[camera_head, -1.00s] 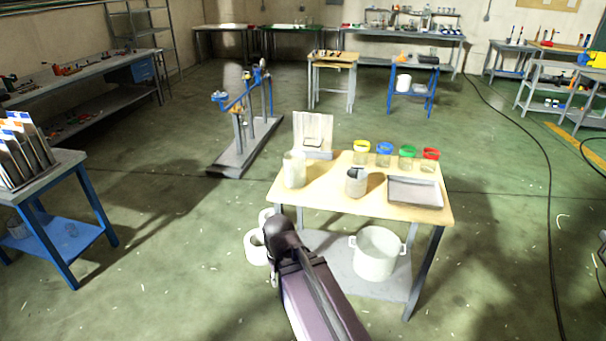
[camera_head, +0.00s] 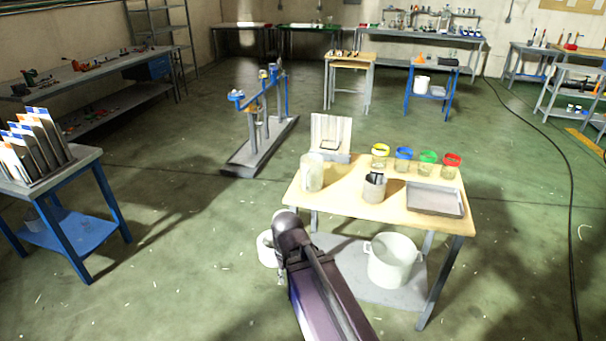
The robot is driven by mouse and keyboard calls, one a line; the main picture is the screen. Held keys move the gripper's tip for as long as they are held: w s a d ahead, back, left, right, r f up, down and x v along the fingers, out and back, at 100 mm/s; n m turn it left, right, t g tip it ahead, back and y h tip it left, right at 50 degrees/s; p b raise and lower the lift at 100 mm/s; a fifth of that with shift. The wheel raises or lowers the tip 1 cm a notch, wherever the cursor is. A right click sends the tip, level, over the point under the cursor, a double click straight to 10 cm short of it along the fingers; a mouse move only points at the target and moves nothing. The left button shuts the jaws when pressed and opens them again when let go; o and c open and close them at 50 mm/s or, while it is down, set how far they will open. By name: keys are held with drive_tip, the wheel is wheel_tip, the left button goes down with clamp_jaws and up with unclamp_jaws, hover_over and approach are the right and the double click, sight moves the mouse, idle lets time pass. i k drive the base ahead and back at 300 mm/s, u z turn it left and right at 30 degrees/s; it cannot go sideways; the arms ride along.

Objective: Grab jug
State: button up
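A pale, tall, jug-like vessel (camera_head: 312,173) stands upright at the left end of the small wooden-topped table (camera_head: 335,205). A shorter grey cup-like container (camera_head: 374,188) with dark items in it stands near the table's middle. I cannot tell for sure which of the two is the jug. My arm rises from the bottom edge to a dark rounded joint just in front of the table's left side. My gripper does not show; neither vessel is visibly held.
Several jars with coloured lids (camera_head: 404,158), a grey tray (camera_head: 436,198) and an upright pale stand (camera_head: 331,135) share the tabletop. A white pot (camera_head: 393,260) sits on its lower shelf. A blue-legged table (camera_head: 75,205) stands left. Open floor lies between them.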

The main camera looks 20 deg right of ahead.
sight(310, 176)
drive_tip(key=i, duration=0.85)
drive_tip(key=z, duration=0.05)
